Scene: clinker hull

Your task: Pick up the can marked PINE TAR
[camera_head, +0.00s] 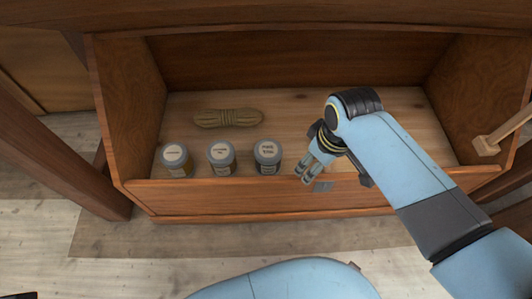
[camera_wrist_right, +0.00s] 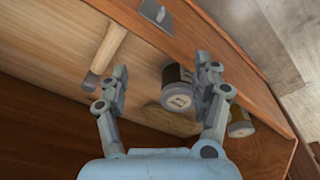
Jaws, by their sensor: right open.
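Three dark cans with round pale lid labels stand in a row along the front board of a wooden bin. The right-hand can (camera_head: 267,157) has a two-line label that seems to read PINE TAR. My right gripper (camera_head: 307,172) is open and empty, just right of that can, with its fingers pointing down toward the front board. In the right wrist view, a can (camera_wrist_right: 177,88), likely the same one, shows between the open fingers (camera_wrist_right: 165,80), closer to the right finger. Whether they touch is unclear. My left gripper is out of view.
The middle can (camera_head: 220,157) and left can (camera_head: 175,160) stand close by. The front board (camera_head: 250,196) carries a metal plate (camera_head: 323,186). A wooden tool (camera_head: 488,144) is at the right side. My arm covers part of the bin.

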